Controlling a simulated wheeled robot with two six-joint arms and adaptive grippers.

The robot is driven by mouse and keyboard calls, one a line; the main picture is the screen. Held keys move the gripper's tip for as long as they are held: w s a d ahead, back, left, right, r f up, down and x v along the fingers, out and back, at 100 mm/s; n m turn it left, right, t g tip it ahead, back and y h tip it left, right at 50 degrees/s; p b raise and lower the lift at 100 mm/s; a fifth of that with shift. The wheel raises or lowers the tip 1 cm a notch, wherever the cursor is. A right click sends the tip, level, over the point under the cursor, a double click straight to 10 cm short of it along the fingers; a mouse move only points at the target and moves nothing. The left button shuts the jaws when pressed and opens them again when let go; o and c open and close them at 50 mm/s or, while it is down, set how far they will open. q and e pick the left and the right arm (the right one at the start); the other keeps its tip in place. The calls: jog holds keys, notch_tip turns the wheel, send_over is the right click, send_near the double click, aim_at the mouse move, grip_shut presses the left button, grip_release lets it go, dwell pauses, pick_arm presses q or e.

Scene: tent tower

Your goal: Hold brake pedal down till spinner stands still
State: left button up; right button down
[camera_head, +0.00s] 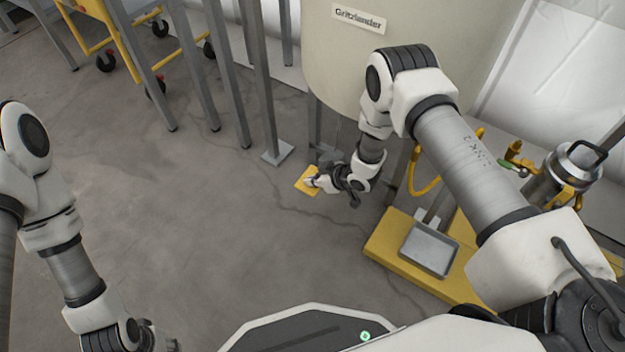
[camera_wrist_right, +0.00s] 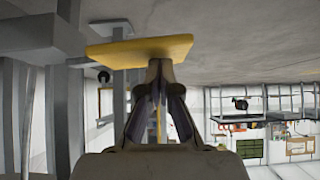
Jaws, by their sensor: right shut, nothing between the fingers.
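The brake pedal is a small yellow plate (camera_head: 304,187) low by the floor, below the cream drum labelled "Gritzlander" (camera_head: 330,60). My right gripper (camera_head: 313,181) is shut and empty, its tips at the pedal. In the right wrist view the fingertips (camera_wrist_right: 160,64) meet against or just in front of the yellow pedal plate (camera_wrist_right: 115,52); I cannot tell whether they press it or how far down it is. I cannot make out a spinner in either view. My left gripper (camera_head: 168,343) shows only partly at the bottom left, its jaws unclear.
Grey steel posts (camera_head: 265,90) stand left of the pedal, one on a foot plate (camera_head: 278,153). A yellow platform with a grey tray (camera_head: 430,250) lies to the right, near a metal canister (camera_head: 562,175). A yellow cart (camera_head: 130,40) stands at the back left. The floor at left is clear.

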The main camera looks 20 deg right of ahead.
jog(key=r+p, duration=0.4)
jog(key=r, duration=0.1)
jog(key=shift+s+d+r+p, duration=0.1)
jog(key=shift+s+r+p, duration=0.15)
jog(key=shift+s+p, duration=0.15)
jog(key=p+v, duration=0.3)
jog(key=v, duration=0.5)
jog(key=shift+s, duration=0.45)
jog(key=shift+f, duration=0.15)
